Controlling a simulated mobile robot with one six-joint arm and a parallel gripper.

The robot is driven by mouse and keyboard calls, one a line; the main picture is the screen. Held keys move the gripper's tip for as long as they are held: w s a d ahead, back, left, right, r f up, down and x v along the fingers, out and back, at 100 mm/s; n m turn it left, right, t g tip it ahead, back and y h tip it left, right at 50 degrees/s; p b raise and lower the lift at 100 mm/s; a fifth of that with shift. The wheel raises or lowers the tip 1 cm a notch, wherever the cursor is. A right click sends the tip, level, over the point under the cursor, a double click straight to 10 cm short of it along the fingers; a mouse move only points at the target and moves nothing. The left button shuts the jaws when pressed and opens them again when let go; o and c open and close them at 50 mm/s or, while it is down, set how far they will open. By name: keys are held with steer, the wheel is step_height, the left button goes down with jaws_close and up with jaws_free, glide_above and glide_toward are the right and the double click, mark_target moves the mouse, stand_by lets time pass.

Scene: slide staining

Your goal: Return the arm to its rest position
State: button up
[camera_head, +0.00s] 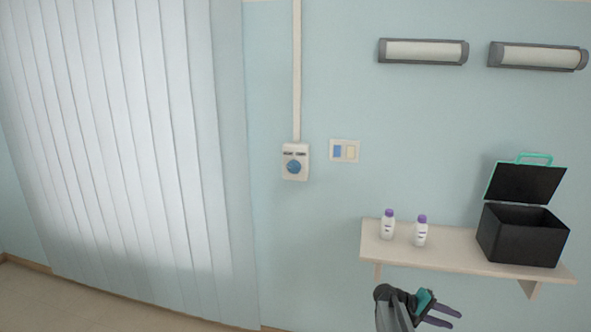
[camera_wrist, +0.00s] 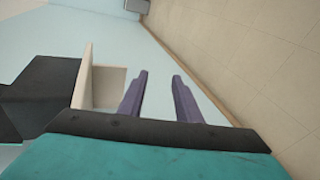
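My gripper (camera_head: 447,316) is low in the head view, in front of and below the wall shelf. It points to the right. In the wrist view my gripper (camera_wrist: 160,80) shows two purple fingers spread apart, with only wall and floor visible between them. It is open and empty. My grey arm comes up from the bottom edge of the head view; the rest of it is out of the picture.
The shelf (camera_head: 445,253) holds two white bottles with purple caps, the left one (camera_head: 387,225) and the right one (camera_head: 420,232), and a black box (camera_head: 521,237) with its lid raised. Vertical blinds (camera_head: 120,150) hang at left. Floor (camera_wrist: 260,60) shows clear in the wrist view.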

steer(key=s+a+f+n+g+y+b, duration=0.1)
steer(key=s+a+f+y, duration=0.1)
steer(key=s+a+f, duration=0.45)
steer(key=s+a+f+y+b, duration=0.15)
steer(key=s+a+f, duration=0.25)
steer(key=s+f, duration=0.6)
steer(key=s+a+f+n+g+y, duration=0.1)
steer(key=s+a+f+y, duration=0.1)
steer(key=s+a+f, duration=0.65)
steer(key=s+a+f+m+g+y, duration=0.1)
steer(key=s+a+f+y, duration=0.3)
steer(key=s+a, duration=0.3)
steer(key=s+a+f+g+y+b, duration=0.1)
steer(key=s+a+f+y, duration=0.3)
steer(key=s+a, duration=0.4)
steer(key=shift+s+f+m, duration=0.4)
steer(key=shift+s, duration=0.9)
